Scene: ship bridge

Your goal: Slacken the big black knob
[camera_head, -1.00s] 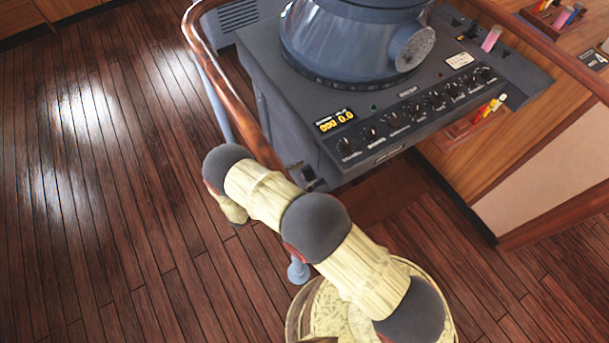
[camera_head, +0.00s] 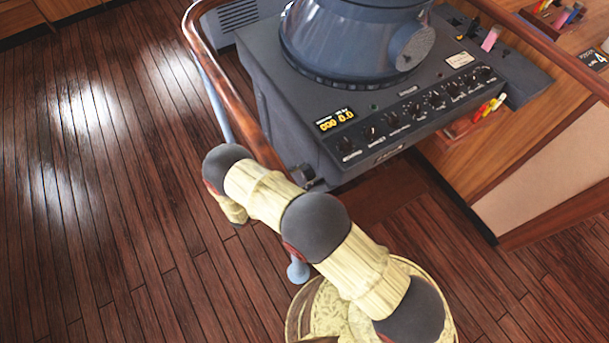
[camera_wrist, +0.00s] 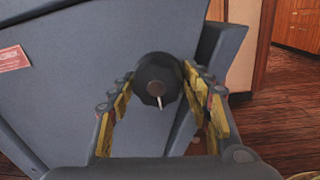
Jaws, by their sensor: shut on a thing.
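The big black knob (camera_wrist: 157,78) is in the middle of the wrist view, on the side of the grey console (camera_wrist: 95,70). A short white pointer on it points almost straight down. My gripper (camera_wrist: 159,82) is shut on the knob, one yellow-padded finger on its left and one on its right. In the head view a dark knob-like part (camera_head: 303,173) shows at the console's lower front corner, just beyond my arm. My gripper cannot be made out clearly there.
A wooden handrail (camera_head: 250,130) runs along the console's left side, close to my arm. Wooden floor (camera_head: 110,220) is clear at left. A wooden cabinet (camera_head: 450,165) stands at right.

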